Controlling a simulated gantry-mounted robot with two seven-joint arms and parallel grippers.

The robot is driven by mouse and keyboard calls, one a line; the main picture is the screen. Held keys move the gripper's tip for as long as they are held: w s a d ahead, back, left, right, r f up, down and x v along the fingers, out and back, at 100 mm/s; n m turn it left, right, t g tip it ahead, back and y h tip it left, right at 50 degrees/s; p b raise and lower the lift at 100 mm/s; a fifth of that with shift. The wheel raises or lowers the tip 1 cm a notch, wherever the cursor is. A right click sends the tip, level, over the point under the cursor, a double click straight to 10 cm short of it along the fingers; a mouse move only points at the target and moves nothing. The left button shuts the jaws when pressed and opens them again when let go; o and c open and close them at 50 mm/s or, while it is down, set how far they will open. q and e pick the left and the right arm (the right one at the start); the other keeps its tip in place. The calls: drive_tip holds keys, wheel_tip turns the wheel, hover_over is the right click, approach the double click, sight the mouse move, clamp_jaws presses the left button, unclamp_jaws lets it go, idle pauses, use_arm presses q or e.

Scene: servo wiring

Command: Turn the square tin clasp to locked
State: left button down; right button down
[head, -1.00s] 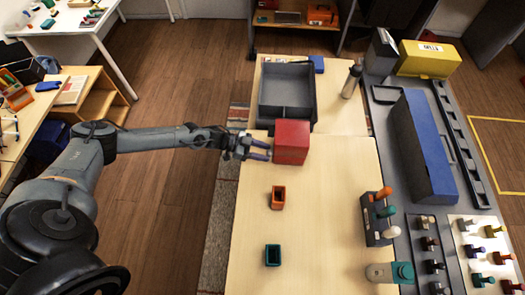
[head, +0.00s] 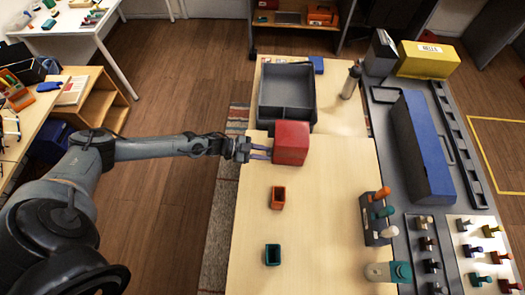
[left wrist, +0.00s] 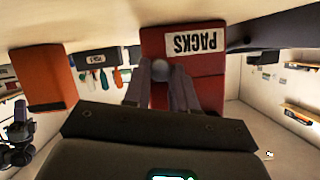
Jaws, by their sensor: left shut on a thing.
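The red square tin (head: 291,143) stands on the pale table, just in front of the dark grey tray. In the left wrist view the red tin (left wrist: 205,88) fills the middle and carries a white label reading PACKS, seen upside down. A rounded grey clasp (left wrist: 164,70) shows on its face between my fingers. My left gripper (head: 268,153) reaches the tin's left side, and its two fingers (left wrist: 162,88) are shut on the clasp. The head view hides the clasp, and I cannot tell its turn position. My right gripper is not in view.
The dark grey tray (head: 287,85) stands behind the tin. An orange cup (head: 278,198) and a teal cup (head: 272,255) stand in front. A grey rack (head: 377,222) with coloured handles is at right. The table between is clear.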

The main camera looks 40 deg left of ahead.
use_arm(q)
drive_tip(key=m+t, duration=0.2)
drive_tip(key=m, duration=0.1)
drive_tip(key=shift+s+d+f+y, duration=0.1)
drive_tip(key=shift+s+f+y, duration=0.1)
drive_tip(key=shift+y, duration=0.1)
drive_tip(key=shift+m+t+b, duration=0.5)
drive_tip(key=shift+m+t, duration=0.1)
drive_tip(key=shift+m, duration=0.5)
drive_tip(key=shift+y, duration=0.3)
drive_tip(key=c, duration=0.9)
unclamp_jaws()
drive_tip(key=v, duration=1.1)
drive_tip(key=shift+f, duration=0.1)
